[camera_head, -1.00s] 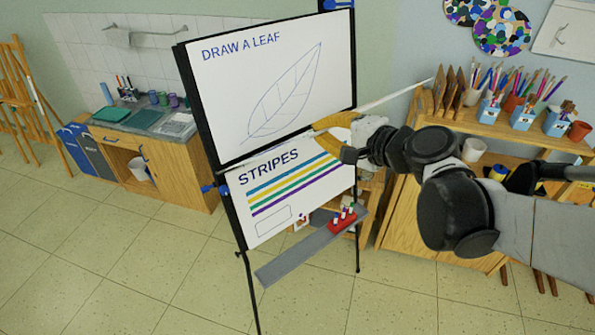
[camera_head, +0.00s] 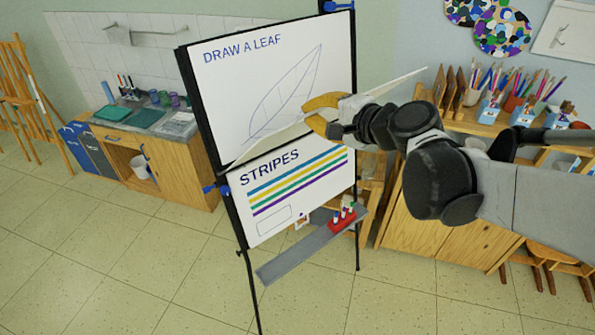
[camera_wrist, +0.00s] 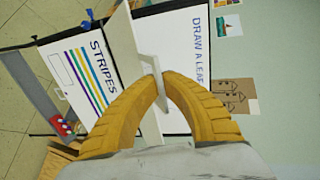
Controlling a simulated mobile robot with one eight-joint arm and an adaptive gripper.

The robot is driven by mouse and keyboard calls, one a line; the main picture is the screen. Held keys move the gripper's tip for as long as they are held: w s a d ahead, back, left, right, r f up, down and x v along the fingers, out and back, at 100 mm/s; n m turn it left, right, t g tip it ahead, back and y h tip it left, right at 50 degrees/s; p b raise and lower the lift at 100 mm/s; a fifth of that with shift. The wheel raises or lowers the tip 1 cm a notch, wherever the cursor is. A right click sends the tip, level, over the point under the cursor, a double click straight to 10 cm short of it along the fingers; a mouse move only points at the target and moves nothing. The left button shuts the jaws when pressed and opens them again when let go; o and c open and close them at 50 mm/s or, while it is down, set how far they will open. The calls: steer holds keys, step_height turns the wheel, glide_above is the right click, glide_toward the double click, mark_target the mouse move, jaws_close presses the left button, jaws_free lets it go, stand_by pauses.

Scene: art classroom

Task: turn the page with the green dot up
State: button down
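The flip chart's front page, headed DRAW A LEAF (camera_head: 222,105), hangs on the black easel frame. Its lower part is lifted off the board and bows outward, its edge reaching right past the frame. The STRIPES page (camera_head: 310,215) shows flat below it. My gripper (camera_head: 312,114) is at the front page's lower edge. In the wrist view, my yellow fingers (camera_wrist: 161,84) close on the white sheet (camera_wrist: 150,126), which stands out between them and the board. No green dot is visible; my fingers cover part of the page edge.
A grey ledge (camera_head: 295,253) with a red marker holder (camera_head: 342,221) sits under the chart. A wooden cabinet (camera_head: 425,228) with brush pots stands close at right. A sink counter (camera_head: 178,160) stands at left. Floor in front is clear.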

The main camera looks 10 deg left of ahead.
steer(key=shift+w+a+r+p, duration=0.4)
steer(key=shift+w+a+r, duration=0.5)
steer(key=shift+a+r, duration=0.2)
steer(key=shift+w+a+r+p, duration=0.35)
steer(key=shift+w+a+r, duration=0.5)
steer(key=shift+a+r, duration=0.15)
steer(key=shift+r, duration=0.1)
steer(key=w+a+r+p, duration=0.1)
steer(key=w+a+r, duration=0.3)
steer(key=w+a, duration=0.1)
steer(key=shift+w+a, duration=0.2)
steer(key=shift+a, duration=0.5)
steer(key=shift+r, duration=0.15)
steer(key=w+a+r+p, duration=0.1)
steer(key=w+a+r, duration=0.1)
steer(key=w+a, duration=0.3)
steer(key=shift+w+a+r, duration=0.2)
steer(key=shift+w+a, duration=0.2)
steer(key=shift+a, duration=0.6)
